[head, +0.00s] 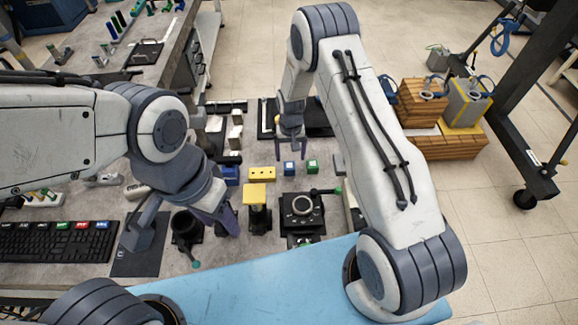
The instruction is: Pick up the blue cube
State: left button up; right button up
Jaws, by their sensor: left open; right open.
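My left gripper (229,220) is open, lower left of the cube, near a black round fixture and a yellow-topped stand, and holds nothing that I can see.
A yellow block (262,174) and a blue block (230,175) lie left of the cube. A yellow-topped stand (257,196) and a black stage (302,211) are nearer. A keyboard (58,241) is at left. Wooden boxes (450,145) stand at right.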

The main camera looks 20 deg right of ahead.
aim_at(289, 164)
jog(key=f+p, duration=0.1)
jog(key=f, duration=0.1)
jog(key=f+p, duration=0.2)
jog(key=f, duration=0.1)
jog(key=shift+a, duration=0.2)
jog(key=shift+f, duration=0.35)
grip_shut()
